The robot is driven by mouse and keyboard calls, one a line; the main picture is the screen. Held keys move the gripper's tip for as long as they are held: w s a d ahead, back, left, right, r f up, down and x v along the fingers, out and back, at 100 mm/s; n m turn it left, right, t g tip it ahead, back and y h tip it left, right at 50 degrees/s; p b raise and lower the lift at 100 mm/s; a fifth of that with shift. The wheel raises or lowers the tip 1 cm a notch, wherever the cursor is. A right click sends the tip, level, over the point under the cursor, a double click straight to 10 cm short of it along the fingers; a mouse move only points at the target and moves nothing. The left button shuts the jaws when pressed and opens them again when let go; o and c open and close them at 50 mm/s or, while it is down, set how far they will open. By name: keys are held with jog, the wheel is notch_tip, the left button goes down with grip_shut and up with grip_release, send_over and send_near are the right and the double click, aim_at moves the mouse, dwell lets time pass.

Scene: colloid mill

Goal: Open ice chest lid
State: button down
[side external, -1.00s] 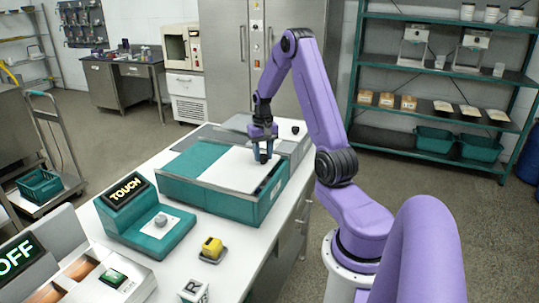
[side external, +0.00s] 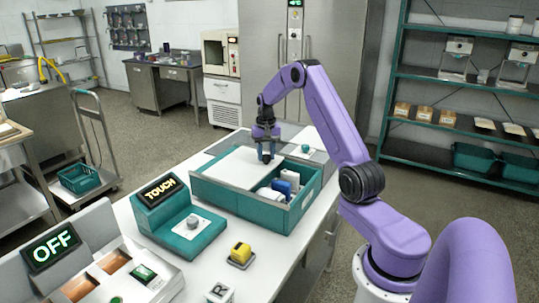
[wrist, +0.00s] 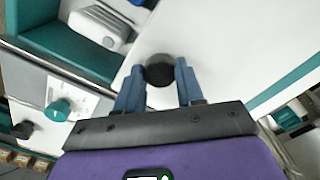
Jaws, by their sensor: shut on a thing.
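The ice chest is a teal box (side external: 230,197) on the bench, with a flat white lid (side external: 238,166). The lid covers the chest's left part, and the right part is uncovered, showing white and blue items (side external: 285,183) inside. My gripper (side external: 266,156) stands over the lid near its right edge. In the wrist view, my gripper (wrist: 159,82) has its blue fingers on either side of a round black knob (wrist: 159,68) on the white lid (wrist: 225,50). The teal chest wall (wrist: 65,48) and a white item (wrist: 98,28) also show there.
A teal unit with a "TOUCH" display (side external: 180,215), a yellow block (side external: 240,254) and an "R" cube (side external: 219,292) stand in front of the chest. A panel reading "OFF" (side external: 52,246) is at lower left. A teal knob (wrist: 57,110) lies beyond the chest.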

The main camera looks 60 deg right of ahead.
jog(key=c, duration=0.7)
grip_release()
jog(key=shift+r, duration=0.1)
notch_tip(320, 180, up, 17)
jog(key=shift+r, duration=0.15)
jog(key=shift+a, duration=0.1)
